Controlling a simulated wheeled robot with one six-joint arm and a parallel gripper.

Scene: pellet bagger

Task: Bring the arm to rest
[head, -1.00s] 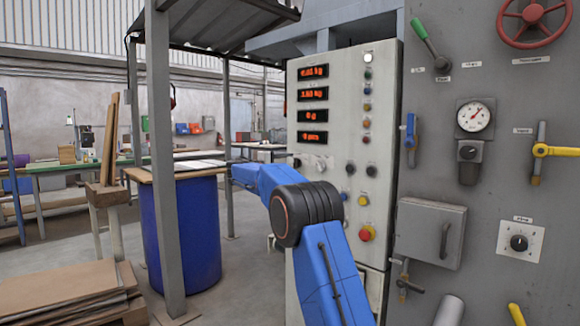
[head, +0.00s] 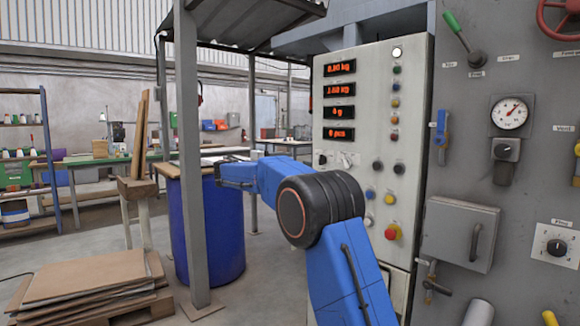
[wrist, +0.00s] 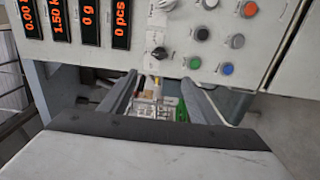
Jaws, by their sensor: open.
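My blue arm (head: 345,270) rises from the bottom of the head view, bends at a dark round joint and reaches left in front of the control panel. My gripper (wrist: 158,98) shows in the wrist view as two dark fingers, spread apart with nothing held between them. In the head view the arm's far end is near the blue drum, and its fingers are too small to make out clearly. The control panel (head: 425,75) also fills the top of the wrist view, sideways, with its red readouts, knobs and buttons. Contact with the panel is not visible.
A blue drum (head: 222,232) with a board on top stands behind a grey post (head: 190,160). Stacked cardboard (head: 85,280) lies at lower left. A grey wall with a gauge (head: 510,112), levers and a box (head: 460,235) is at right.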

